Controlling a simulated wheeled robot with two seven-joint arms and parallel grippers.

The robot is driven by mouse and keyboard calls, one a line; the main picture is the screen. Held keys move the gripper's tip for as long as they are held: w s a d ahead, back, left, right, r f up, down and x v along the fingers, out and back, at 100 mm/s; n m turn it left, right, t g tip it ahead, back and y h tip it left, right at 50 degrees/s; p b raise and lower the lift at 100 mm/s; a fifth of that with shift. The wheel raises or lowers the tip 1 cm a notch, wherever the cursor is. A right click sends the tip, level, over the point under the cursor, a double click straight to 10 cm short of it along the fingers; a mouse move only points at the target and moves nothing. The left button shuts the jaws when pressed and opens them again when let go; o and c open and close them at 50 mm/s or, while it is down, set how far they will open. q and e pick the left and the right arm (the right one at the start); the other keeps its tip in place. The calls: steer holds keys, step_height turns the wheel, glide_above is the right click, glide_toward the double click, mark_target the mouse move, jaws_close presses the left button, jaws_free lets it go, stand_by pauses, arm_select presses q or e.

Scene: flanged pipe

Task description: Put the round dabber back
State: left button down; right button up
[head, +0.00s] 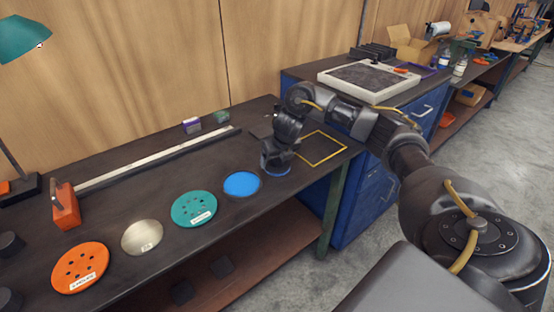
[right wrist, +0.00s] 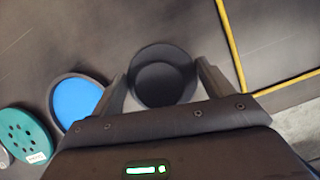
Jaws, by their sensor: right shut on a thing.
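The round dabber shows in the right wrist view as a dark round top (right wrist: 162,76) between the two fingers of my right gripper (right wrist: 165,88). In the head view my right gripper (head: 282,148) points down over the bench and is shut on the dabber (head: 277,170), whose bluish lower edge shows low, close to the bench top. I cannot tell whether it touches the bench. It is just right of a blue round pad in a dark rim (head: 242,184), apart from it. My left gripper is not in view.
A yellow square outline (head: 342,150) lies on the bench right of the gripper. A teal disc (head: 194,209), a metal disc (head: 142,237) and an orange disc (head: 80,268) lie to the left. A long rail (head: 160,160) and an orange block (head: 66,207) are behind.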

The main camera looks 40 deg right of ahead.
steer(key=shift+f, duration=0.2)
steer(key=o, duration=0.8)
steer(key=shift+o, duration=0.2)
steer(key=shift+r, duration=0.55)
steer(key=p+v, duration=0.5)
steer(key=v, duration=0.6)
steer(key=shift+s, duration=0.2)
steer(key=shift+a, duration=0.1)
